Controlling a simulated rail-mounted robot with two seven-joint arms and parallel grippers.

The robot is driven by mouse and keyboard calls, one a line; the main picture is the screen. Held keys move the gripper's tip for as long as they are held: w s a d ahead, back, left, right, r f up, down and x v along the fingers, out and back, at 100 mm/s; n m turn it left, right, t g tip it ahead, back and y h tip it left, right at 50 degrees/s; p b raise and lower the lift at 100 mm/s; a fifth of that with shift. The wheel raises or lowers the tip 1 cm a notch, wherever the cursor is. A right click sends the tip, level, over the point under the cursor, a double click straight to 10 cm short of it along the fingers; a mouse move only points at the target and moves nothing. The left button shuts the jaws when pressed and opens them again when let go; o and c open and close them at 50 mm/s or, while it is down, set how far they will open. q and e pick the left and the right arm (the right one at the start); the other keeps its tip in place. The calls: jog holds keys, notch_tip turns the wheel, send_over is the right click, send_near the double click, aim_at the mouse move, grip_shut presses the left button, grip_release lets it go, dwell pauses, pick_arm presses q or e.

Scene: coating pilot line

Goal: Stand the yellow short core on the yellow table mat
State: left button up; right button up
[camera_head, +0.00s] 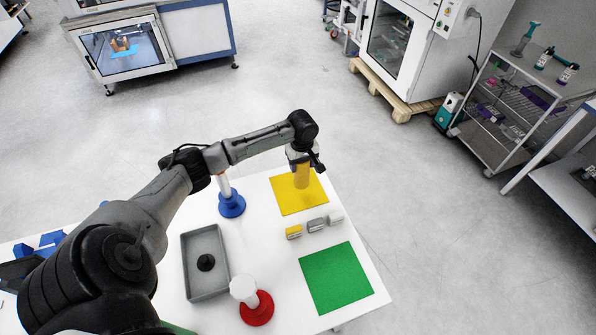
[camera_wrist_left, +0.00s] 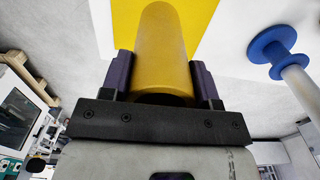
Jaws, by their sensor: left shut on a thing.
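The yellow short core (camera_head: 301,177) is an upright yellow cylinder in the head view, over the back part of the yellow table mat (camera_head: 287,202). My left gripper (camera_head: 301,161) is shut on its upper part from above. In the left wrist view the core (camera_wrist_left: 163,45) sits between the two dark fingers of the left gripper (camera_wrist_left: 163,76), and the mat (camera_wrist_left: 203,18) shows behind it. I cannot tell whether the core's lower end touches the mat. My right gripper is not in view.
A blue-based stand (camera_head: 231,206) is left of the mat. A grey tray (camera_head: 188,268), a red-based stand (camera_head: 262,312) and a green mat (camera_head: 336,278) lie nearer. Small yellow (camera_head: 293,232), grey (camera_head: 316,225) and white (camera_head: 335,217) pieces line the yellow mat's front side.

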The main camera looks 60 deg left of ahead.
pick_arm(q)
jog(key=shift+s+a+f, duration=0.1)
jog(key=shift+a+f, duration=0.15)
jog(key=shift+f, duration=0.6)
jog(key=shift+s+a+f, duration=0.1)
jog(key=shift+a+f, duration=0.15)
jog(key=shift+f, duration=0.55)
jog(key=shift+s+a+f, duration=0.1)
jog(key=shift+a+f, duration=0.15)
jog(key=shift+f, duration=0.6)
jog(key=shift+f, duration=0.1)
jog(key=o, duration=0.9)
jog(key=shift+o, duration=0.2)
notch_tip(320, 180, up, 12)
jog(key=shift+p, duration=0.3)
jog(key=shift+w, duration=0.1)
